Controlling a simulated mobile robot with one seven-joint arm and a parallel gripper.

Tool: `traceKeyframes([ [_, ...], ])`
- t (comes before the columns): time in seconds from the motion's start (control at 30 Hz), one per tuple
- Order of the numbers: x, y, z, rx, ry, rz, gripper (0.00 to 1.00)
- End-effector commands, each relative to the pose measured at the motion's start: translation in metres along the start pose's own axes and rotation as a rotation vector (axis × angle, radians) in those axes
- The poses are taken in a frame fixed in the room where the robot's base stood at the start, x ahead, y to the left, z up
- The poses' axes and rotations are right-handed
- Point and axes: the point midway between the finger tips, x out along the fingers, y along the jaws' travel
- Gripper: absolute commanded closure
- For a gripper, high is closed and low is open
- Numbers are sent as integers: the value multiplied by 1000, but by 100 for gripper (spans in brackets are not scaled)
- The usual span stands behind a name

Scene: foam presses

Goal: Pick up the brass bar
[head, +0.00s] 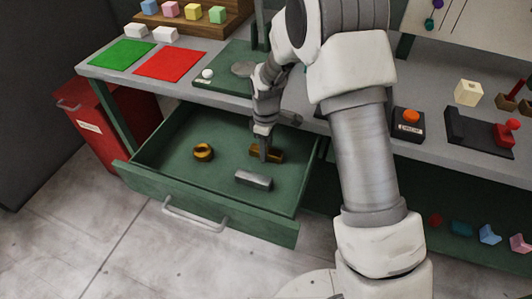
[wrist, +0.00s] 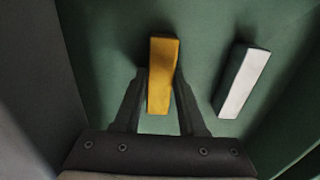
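The brass bar (head: 273,154) is a gold-coloured block in the open green drawer. In the wrist view the brass bar (wrist: 162,75) lies lengthwise between my two fingers. My gripper (head: 264,158) points down into the drawer at the bar. In the wrist view the fingers of my gripper (wrist: 161,82) lie close along both long sides of the bar and appear shut on it. The bar looks to be at the drawer floor; any gap under it is hidden.
A grey bar (head: 254,180) lies near the drawer front, right of the brass bar in the wrist view (wrist: 243,82). A brass ring (head: 203,152) lies to the left. The drawer walls (head: 205,207) surround them. The bench top (head: 215,97) overhangs the drawer's back.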

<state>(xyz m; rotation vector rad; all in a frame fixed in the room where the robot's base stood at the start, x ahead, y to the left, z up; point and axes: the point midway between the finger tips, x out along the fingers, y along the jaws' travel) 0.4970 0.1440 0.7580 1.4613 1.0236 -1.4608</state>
Motion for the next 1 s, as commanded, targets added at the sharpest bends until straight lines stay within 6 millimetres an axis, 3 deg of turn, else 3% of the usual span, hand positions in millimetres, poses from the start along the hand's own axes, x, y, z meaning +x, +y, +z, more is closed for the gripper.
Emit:
traceKeyframes([
  [0.03,0,0,0,0,0,0,71],
  [0.2,0,0,0,0,0,0,100],
  [1.0,0,0,0,0,0,1,100],
])
